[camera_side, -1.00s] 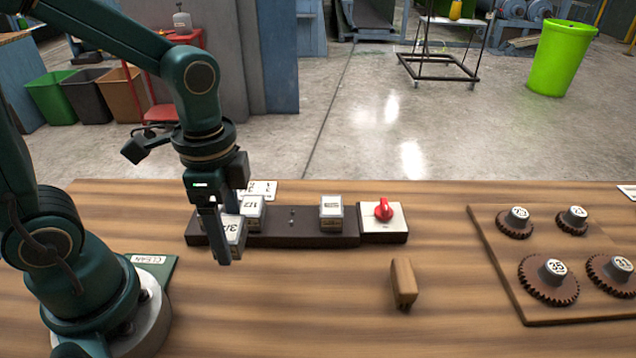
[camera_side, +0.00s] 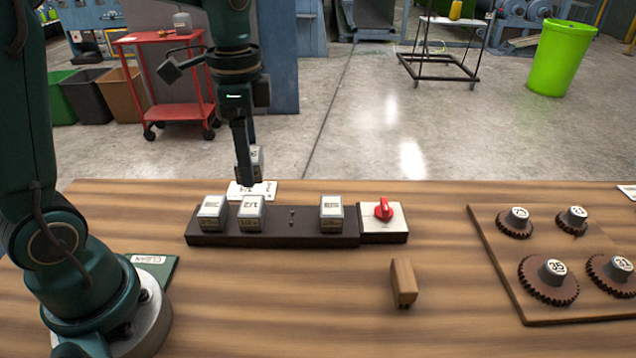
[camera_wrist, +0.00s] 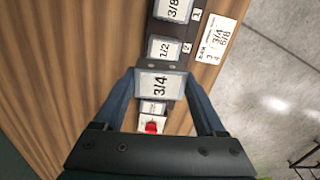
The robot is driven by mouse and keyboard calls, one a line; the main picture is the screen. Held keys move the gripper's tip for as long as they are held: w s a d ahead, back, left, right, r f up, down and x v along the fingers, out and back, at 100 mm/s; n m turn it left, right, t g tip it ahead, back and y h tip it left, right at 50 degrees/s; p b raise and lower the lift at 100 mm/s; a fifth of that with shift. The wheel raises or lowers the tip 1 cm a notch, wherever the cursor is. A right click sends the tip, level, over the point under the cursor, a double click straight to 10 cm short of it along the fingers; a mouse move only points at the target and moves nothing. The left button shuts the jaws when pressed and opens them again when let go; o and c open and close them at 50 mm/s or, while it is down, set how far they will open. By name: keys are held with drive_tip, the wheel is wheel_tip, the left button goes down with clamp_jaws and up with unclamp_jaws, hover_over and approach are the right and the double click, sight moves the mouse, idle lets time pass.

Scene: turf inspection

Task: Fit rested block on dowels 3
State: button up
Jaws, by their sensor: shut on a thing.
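My gripper (camera_side: 248,172) is shut on a pale block marked 3/4 (camera_wrist: 160,87) and holds it in the air above the far side of the dark base (camera_side: 275,240). In the side view the block (camera_side: 257,160) is partly hidden behind a finger. On the base, the 3/8 block (camera_side: 212,212) sits at the left end and the 1/2 block (camera_side: 251,213) sits beside it. Bare dowels (camera_side: 291,216) stand between the 1/2 block and another seated block (camera_side: 331,211). In the wrist view the held block covers part of the base.
A white plate with a red knob (camera_side: 384,210) adjoins the base's right end. A wooden block (camera_side: 404,283) lies in front. A gear board (camera_side: 490,255) is at right. A printed card (camera_side: 240,190) lies behind the base. Open table lies before the base.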

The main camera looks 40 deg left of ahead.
drive_tip(key=w+d+f+m, duration=0.1)
drive_tip(key=w+d+f, duration=0.1)
drive_tip(key=w+d, duration=0.1)
drive_tip(key=shift+w+d+f, duration=0.25)
drive_tip(key=shift+w+d, duration=0.1)
drive_tip(key=shift+w, duration=0.35)
drive_tip(key=shift+f, duration=0.1)
drive_tip(key=shift+f, duration=2.8)
drive_tip(key=shift+f, duration=1.1)
drive_tip(key=o, duration=1.5)
drive_tip(key=shift+r, duration=2.55)
